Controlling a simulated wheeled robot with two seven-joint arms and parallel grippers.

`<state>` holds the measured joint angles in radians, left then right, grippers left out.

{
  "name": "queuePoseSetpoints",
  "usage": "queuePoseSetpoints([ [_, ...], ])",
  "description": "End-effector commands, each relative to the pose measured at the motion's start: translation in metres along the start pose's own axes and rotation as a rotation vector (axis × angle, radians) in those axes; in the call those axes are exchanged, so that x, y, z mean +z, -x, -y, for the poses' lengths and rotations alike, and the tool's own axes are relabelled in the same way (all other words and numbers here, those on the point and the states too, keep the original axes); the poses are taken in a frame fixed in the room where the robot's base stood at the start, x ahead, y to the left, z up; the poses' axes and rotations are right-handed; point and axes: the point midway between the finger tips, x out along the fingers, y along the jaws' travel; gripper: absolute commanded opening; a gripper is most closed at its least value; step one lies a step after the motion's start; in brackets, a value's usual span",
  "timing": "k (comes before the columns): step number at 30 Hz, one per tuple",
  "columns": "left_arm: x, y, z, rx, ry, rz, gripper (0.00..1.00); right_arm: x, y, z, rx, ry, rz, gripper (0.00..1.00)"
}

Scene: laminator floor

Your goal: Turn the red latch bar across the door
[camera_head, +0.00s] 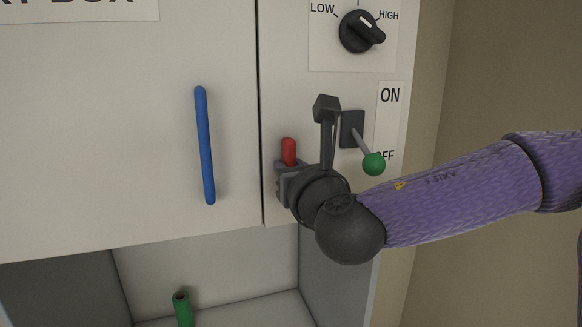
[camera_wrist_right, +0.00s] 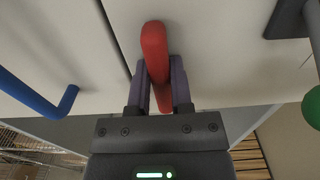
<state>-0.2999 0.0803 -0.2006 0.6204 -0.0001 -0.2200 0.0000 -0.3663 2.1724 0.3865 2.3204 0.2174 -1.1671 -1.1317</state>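The red latch bar (camera_head: 289,150) stands upright on the panel just right of the door seam, roughly parallel to it. It does not lie across the door (camera_head: 130,150). My right gripper (camera_head: 289,172) is at the bar and hides its lower part in the head view. In the right wrist view the bar (camera_wrist_right: 155,45) runs between the two fingers (camera_wrist_right: 160,75), which press close on both its sides. My left gripper is in neither view.
A blue door handle (camera_head: 205,145) is left of the seam. A green-knobbed lever (camera_head: 373,164) and a black dial (camera_head: 361,32) are close to the right of my right gripper. A green cylinder (camera_head: 183,310) stands in the open bay below.

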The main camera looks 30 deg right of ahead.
Motion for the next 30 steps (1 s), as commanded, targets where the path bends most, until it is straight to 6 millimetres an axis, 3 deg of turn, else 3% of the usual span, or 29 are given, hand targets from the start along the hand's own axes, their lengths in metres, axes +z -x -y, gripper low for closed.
queuePoseSetpoints([
  [1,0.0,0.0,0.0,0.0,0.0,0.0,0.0,0.0,0.0,0.0,0.0,0.0,0.0,0.07],
  [2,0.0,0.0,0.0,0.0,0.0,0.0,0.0,0.0,0.0,0.0,0.0,0.0,0.0,0.0],
  [14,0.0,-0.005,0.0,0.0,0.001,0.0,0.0,-0.001,0.0,0.0,0.0,-0.026,0.0,0.0],
  [30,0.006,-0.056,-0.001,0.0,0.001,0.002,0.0,-0.004,0.0,0.005,0.0,-0.43,0.005,0.0],
])
